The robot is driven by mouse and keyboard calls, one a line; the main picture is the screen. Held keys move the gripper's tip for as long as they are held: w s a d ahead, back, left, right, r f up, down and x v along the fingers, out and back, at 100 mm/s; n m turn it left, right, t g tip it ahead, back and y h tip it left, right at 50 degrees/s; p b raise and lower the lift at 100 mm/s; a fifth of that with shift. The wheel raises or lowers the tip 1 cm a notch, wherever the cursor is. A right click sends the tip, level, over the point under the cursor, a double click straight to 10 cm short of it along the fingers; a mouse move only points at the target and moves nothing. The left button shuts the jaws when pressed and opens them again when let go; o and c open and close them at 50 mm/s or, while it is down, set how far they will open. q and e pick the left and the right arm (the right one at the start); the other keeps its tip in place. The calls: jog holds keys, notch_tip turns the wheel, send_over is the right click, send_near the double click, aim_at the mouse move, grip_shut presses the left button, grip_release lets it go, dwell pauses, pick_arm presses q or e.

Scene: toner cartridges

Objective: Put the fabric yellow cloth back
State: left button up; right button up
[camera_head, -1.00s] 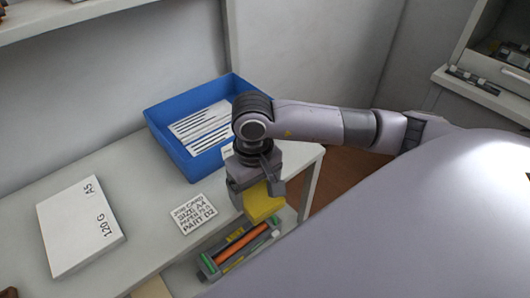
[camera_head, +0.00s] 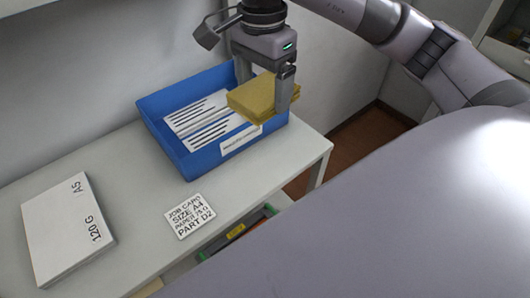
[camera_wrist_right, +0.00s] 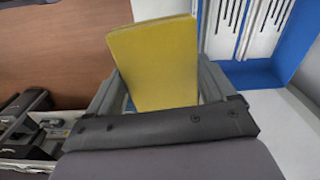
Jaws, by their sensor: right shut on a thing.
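The yellow cloth (camera_head: 262,97) is a folded, flat pad. My right gripper (camera_head: 268,84) is shut on it and holds it above the right part of the blue tray (camera_head: 160,143). The cloth also shows in the right wrist view (camera_wrist_right: 155,65), between the two fingers of the gripper (camera_wrist_right: 160,95). My left gripper is not in view.
The blue tray holds several white printed sheets (camera_head: 190,108) and stands on the grey table (camera_head: 135,178). A job card (camera_head: 189,216) lies in front of it. A white paper pack labelled A5 (camera_head: 68,230) lies at left. A shelf with a toolbox (camera_head: 240,235) is below the table edge.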

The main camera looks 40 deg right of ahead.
jog(key=shift+d+r+m, duration=0.15)
jog(key=shift+r+m, duration=0.3)
jog(key=shift+m, duration=0.05)
jog(key=b, duration=0.2)
send_near(265, 167)
jog(key=shift+f, duration=3.05)
jog(key=shift+f, duration=0.1)
jog(key=shift+f+b, duration=0.15)
jog(key=shift+b, duration=0.15)
jog(key=o, duration=0.8)
jog(key=shift+c, duration=0.2)
